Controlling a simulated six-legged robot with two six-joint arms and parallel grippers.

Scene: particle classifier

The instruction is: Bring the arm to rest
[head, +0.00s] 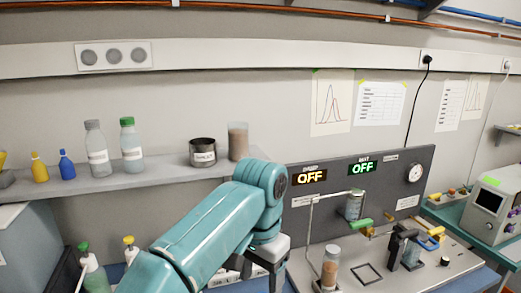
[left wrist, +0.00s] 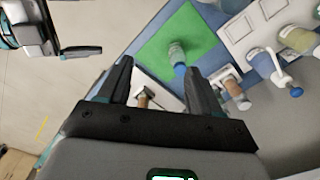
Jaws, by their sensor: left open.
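My left arm, teal, reaches in from the lower left of the head view and bends down at its elbow in front of the shelf. The jaws of my left gripper are hidden in the head view. In the left wrist view my left gripper (left wrist: 161,78) is open, its two dark fingers spread wide, with nothing held between them. Beyond the fingers lie a green mat (left wrist: 203,38) and a small bottle (left wrist: 178,56) with a blue part.
The panel (head: 412,160) reads OFF twice. Its bench carries a brown-filled vial (head: 330,268), a square outline (head: 367,273) and a black stand (head: 396,247). The shelf (head: 180,170) holds bottles, a dark jar (head: 203,153) and a brown-filled beaker (head: 238,142). Several bottles stand right of the gripper in the wrist view.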

